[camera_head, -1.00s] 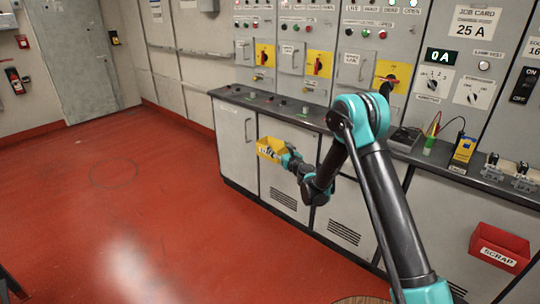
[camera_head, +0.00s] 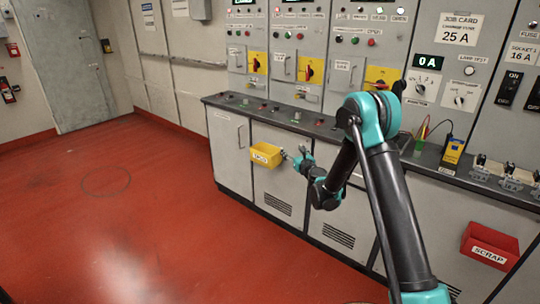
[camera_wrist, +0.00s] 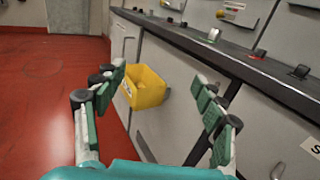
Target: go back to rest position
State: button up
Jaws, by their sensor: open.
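My gripper (camera_wrist: 160,118) is open and empty in the wrist view, its two green-padded fingers spread wide apart. In the head view my gripper (camera_head: 295,158) is small, just right of a yellow bin (camera_head: 267,154). The bin is fixed to the cabinet front below the counter. In the wrist view the yellow bin (camera_wrist: 146,88) shows beyond and between the fingers, apart from them. Its contents are hard to make out. My arm is bent, with its elbow high in front of the counter.
A grey counter (camera_head: 300,120) with several small items runs below the switch panels. A red scrap bin (camera_head: 488,246) hangs on the cabinet front at right. A yellow meter (camera_head: 453,152) stands on the counter. The red floor (camera_head: 130,210) at left is clear.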

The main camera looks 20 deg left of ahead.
jog(key=s+d+r+n+g+h, duration=0.1)
jog(key=s+d+r+n+g, duration=0.25)
jog(key=s+d+n, duration=0.4)
jog(key=s+d+r+n+g, duration=0.2)
jog(key=s+d+r+n, duration=0.2)
jog(key=s+d+n, duration=0.4)
jog(key=s+d+f+n+g+h, duration=0.1)
jog(key=s+d+f+n+h, duration=0.2)
jog(key=s+d, duration=0.5)
jog(key=s+d+f+n+g+h, duration=0.2)
jog(key=s+d+n, duration=0.4)
jog(key=s, duration=0.7)
jog(key=s+d+f+n+g+h, duration=0.2)
jog(key=s+d+f+n+h, duration=0.2)
jog(key=s+d, duration=0.6)
jog(key=shift+s+d+f, duration=0.35)
jog(key=shift+d+f, duration=0.1)
jog(key=shift+f, duration=0.35)
jog(key=shift+n, duration=0.25)
